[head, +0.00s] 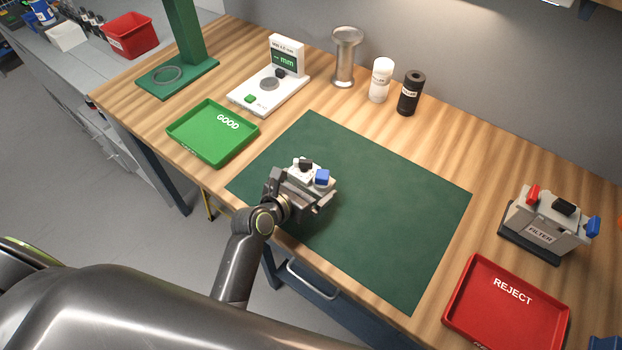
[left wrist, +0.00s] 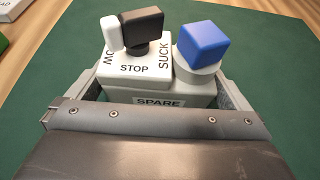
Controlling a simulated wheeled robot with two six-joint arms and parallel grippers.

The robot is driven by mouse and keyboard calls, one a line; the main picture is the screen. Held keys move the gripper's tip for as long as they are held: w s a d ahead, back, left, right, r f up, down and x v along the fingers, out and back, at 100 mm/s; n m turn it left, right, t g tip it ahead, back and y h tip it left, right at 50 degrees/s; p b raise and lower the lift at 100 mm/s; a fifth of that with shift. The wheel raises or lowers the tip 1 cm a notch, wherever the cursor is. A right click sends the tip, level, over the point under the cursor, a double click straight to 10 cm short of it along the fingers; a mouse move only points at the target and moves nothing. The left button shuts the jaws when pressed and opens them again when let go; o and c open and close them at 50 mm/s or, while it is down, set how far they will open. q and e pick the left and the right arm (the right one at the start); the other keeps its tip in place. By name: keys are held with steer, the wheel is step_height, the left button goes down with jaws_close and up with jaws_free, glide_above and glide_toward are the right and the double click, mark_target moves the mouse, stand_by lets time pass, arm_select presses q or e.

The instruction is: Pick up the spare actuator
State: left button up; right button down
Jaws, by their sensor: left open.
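The spare actuator is a white block with a blue cube knob, a black lever and a small white knob on top. In the head view the spare actuator (head: 311,172) stands on the green mat (head: 390,210), near its left front part. In the left wrist view the spare actuator (left wrist: 150,75) shows its SPARE label and the words STOP and SUCK. My left gripper (head: 312,190) is open at the actuator, with a finger on either side of its body in the left wrist view (left wrist: 155,100). Finger contact cannot be told. My right gripper is not in view.
A green GOOD tray (head: 212,135) and a white gauge (head: 268,90) stand at the left back. A metal stand (head: 346,58), white bottle (head: 380,80) and black bottle (head: 410,93) are behind the mat. A FILTER unit (head: 545,225) and red REJECT tray (head: 508,305) are right.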

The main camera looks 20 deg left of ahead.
arm_select(q)
steer(key=c, duration=0.9)
steer(key=shift+w+r, duration=0.1)
steer(key=shift+c, duration=1.2)
